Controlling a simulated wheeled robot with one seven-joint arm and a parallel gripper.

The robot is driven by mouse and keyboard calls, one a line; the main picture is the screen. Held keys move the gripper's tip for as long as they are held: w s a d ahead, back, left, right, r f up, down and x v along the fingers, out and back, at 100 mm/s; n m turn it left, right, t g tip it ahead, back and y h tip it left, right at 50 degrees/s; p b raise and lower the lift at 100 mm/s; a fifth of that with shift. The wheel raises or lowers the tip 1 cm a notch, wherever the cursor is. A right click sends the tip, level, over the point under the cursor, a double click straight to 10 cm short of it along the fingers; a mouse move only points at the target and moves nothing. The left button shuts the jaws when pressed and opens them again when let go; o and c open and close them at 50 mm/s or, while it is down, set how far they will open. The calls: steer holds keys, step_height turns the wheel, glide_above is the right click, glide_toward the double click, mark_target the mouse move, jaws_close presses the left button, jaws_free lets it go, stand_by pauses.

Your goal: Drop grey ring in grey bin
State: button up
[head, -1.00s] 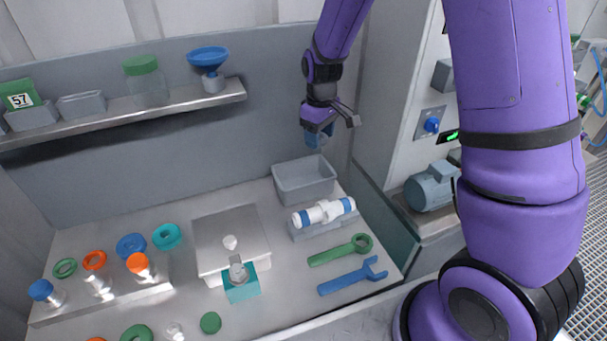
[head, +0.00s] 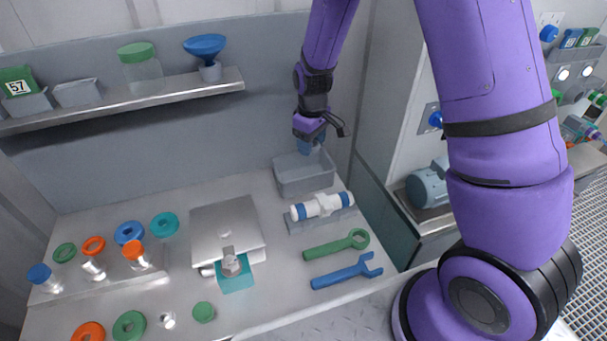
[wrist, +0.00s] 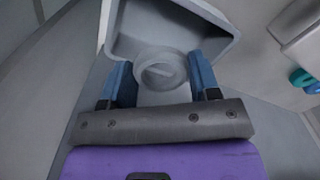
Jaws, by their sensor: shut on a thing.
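The grey bin (head: 304,179) stands at the back right of the bench, against the back wall. My gripper (head: 311,147) is right above it, pointing down. In the wrist view, my gripper (wrist: 163,78) has its blue fingers on either side of the grey ring (wrist: 161,66) and is shut on it. The ring lies in front of the bin's opening, and the bin (wrist: 213,38) surrounds it on the far side. In the head view the ring is too small and hidden by the fingers to make out clearly.
A white and blue cylinder (head: 323,205) on a grey stand is just in front of the bin. A green wrench (head: 336,245) and a blue wrench (head: 346,271) lie nearer. A shelf (head: 130,98) runs along the back wall at left. Several rings and vials stand at left.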

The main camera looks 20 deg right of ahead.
steer(key=shift+f, duration=0.2)
steer(key=o, duration=1)
step_height(320, 180, up, 11)
steer(key=shift+f, duration=0.1)
